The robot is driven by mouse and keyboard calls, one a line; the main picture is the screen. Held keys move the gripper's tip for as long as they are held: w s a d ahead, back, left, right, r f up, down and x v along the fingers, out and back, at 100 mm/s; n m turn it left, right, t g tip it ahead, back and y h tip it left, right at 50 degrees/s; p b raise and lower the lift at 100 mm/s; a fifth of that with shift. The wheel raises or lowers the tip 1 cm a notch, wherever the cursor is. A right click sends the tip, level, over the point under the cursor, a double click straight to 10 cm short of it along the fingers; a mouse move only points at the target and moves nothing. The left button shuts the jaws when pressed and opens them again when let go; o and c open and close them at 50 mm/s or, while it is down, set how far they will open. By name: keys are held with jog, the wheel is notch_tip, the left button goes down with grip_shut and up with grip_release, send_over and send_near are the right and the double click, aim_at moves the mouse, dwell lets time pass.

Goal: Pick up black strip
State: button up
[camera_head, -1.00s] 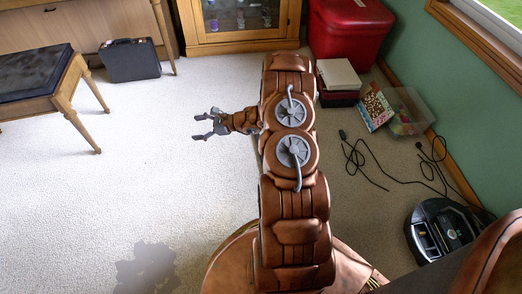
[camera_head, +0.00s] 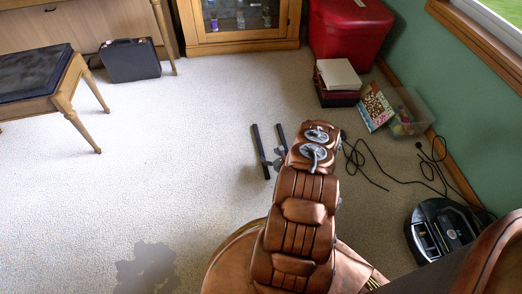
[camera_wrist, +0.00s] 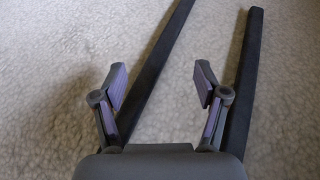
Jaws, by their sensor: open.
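Two long, thin black strips lie roughly side by side on the carpet. The left black strip (camera_head: 259,148) and the right black strip (camera_head: 281,136) show beyond the end of my arm in the head view. In the wrist view, the left strip (camera_wrist: 158,66) slants through the gap between my fingers, closer to the left finger. The right strip (camera_wrist: 248,75) lies outside the right finger. My gripper (camera_wrist: 160,84) is open and holds nothing, with its fingers above the carpet. The near ends of both strips are hidden behind the gripper body.
Black cables (camera_head: 362,158) lie on the carpet to the right, near a robot vacuum (camera_head: 441,233). A clear plastic bin (camera_head: 412,112), a stack of books (camera_head: 338,78) and a red chest (camera_head: 345,30) stand along the right wall.

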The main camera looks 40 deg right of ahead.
aim_at(261, 150)
jog(key=shift+s+d+f, duration=0.1)
jog(key=shift+d+f, duration=0.05)
jog(key=shift+f, duration=0.15)
jog(key=shift+w+f, duration=0.15)
jog(key=shift+w, duration=0.05)
jog(key=shift+f+b+x, duration=0.2)
jog(key=shift+b+x, duration=1.5)
jog(key=shift+x, duration=1.1)
jog(key=shift+w+f, duration=0.15)
jog(key=shift+w, duration=0.5)
jog(key=shift+c, duration=0.2)
jog(key=c, duration=1.3)
